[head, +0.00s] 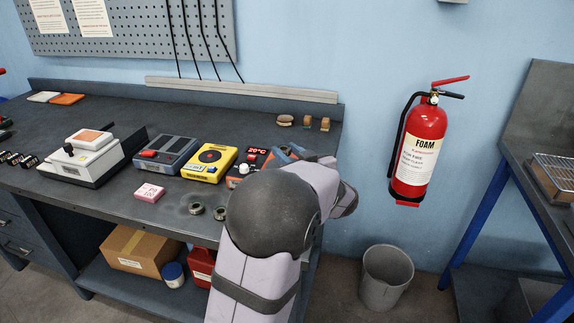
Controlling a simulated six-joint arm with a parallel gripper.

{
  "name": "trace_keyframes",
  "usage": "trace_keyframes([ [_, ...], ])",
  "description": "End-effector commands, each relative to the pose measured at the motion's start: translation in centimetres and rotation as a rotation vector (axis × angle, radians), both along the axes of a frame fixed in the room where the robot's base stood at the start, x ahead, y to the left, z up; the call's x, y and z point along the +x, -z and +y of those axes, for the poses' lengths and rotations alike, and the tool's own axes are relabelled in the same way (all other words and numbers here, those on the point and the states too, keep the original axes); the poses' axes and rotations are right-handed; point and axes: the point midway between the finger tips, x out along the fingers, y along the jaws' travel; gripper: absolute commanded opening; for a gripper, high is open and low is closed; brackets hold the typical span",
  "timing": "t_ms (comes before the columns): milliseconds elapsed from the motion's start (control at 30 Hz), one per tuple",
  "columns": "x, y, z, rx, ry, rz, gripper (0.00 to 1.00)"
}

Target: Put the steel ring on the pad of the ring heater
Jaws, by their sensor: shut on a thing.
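Two small grey rings, a left one (195,208) and a right one (219,212), lie near the front edge, left of my arm. I cannot tell whether either is the steel ring.
A yellow unit (209,162), a grey-blue unit (167,153) and a pink block (149,192) stand left of the heater. Further left is a white device (85,158). Small brown pieces (308,123) sit at the back right. The bench's back middle is clear.

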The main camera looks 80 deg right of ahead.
Motion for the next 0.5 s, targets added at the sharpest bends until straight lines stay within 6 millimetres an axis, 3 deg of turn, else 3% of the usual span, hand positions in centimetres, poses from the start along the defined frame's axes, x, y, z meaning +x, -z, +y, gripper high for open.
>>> trace_keyframes([
  [333, 0.0, 3.3, 0.0, 0.003, 0.001, -0.002, 0.05],
  [500, 0.0, 3.7, 0.0, -0.001, 0.000, 0.000, 0.05],
])
